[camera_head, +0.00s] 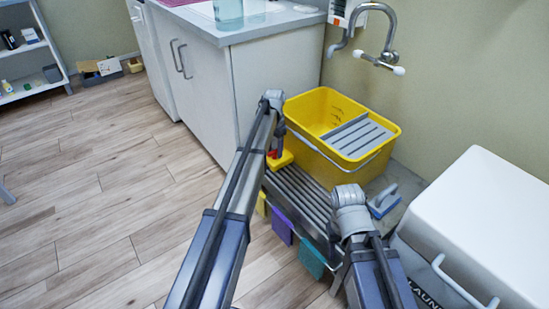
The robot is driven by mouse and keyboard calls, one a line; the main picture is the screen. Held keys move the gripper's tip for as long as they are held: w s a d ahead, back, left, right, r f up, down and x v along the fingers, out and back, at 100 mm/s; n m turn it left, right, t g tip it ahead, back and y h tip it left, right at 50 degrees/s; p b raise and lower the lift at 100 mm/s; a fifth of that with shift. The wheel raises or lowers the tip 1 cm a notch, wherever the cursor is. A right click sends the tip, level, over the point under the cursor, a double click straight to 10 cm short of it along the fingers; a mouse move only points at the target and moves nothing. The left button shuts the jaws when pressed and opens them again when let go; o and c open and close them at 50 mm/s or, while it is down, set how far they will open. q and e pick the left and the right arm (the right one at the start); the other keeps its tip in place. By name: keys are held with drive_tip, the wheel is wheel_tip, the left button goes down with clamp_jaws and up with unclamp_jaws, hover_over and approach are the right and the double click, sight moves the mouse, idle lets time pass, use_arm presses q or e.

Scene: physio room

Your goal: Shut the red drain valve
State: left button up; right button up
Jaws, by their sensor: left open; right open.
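The red drain valve (273,154) shows as a small red piece low at the near left corner of the yellow mop bucket (312,147), by a yellow outlet part (283,161). My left gripper (277,146) points down right at the valve, open; its fingers are small and partly hidden by my arm, so I cannot tell whether they touch the valve. My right gripper (335,236) is lower right, open, over the slatted rack's right end and apart from the valve; its wrist hides most of it.
Coloured cloths (281,226) hang at the rack's front. A blue-grey brush (384,201) lies right. A white laundry bin (480,220) and white cabinet (205,85) flank it.

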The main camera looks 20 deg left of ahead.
use_arm(q)
drive_tip(key=shift+f, duration=0.6)
drive_tip(key=shift+c, duration=0.2)
clamp_jaws()
